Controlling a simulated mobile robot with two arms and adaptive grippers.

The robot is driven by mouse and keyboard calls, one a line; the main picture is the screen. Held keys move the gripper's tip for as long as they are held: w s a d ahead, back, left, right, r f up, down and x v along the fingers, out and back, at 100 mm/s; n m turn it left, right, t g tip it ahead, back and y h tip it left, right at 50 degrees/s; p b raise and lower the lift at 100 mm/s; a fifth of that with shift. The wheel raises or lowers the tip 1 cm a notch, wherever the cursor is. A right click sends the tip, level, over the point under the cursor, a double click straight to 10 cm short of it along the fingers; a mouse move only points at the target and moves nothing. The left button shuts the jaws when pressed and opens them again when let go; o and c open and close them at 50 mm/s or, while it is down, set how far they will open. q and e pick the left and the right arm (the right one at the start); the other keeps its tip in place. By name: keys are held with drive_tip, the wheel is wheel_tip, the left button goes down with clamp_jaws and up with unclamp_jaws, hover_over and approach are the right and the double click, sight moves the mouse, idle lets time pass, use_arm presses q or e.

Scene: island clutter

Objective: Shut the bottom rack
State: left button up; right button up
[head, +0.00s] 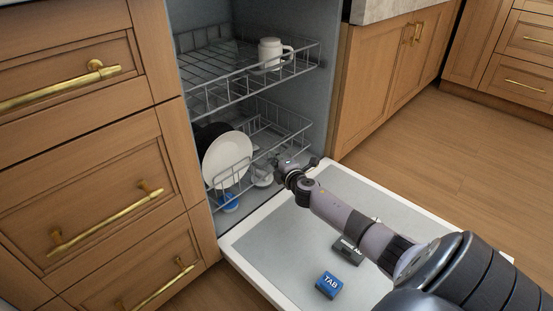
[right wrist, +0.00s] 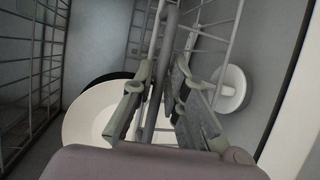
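The bottom rack (head: 290,118) is a grey wire rack low in the open dishwasher. It looks mostly inside the tub; how far it sticks out is hard to tell. It holds a white plate (head: 228,158), a dark plate behind it, and small white and blue items. My right gripper (head: 283,163) is at the rack's front. In the right wrist view its fingers (right wrist: 160,92) stand apart on either side of a rack wire, with the white plate (right wrist: 88,122) to the left. Whether they touch the wire is unclear. My left gripper is out of view.
The upper rack (head: 215,62) holds a white mug (head: 270,53). The lowered door (head: 285,240) carries a blue TAB box (head: 329,285) and a dark dispenser (head: 348,250) under my arm. Wooden cabinets flank the dishwasher. Open floor (head: 440,150) lies to the right.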

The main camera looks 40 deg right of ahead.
drive_tip(key=o, duration=0.3)
drive_tip(key=v, duration=1.2)
idle(0.6)
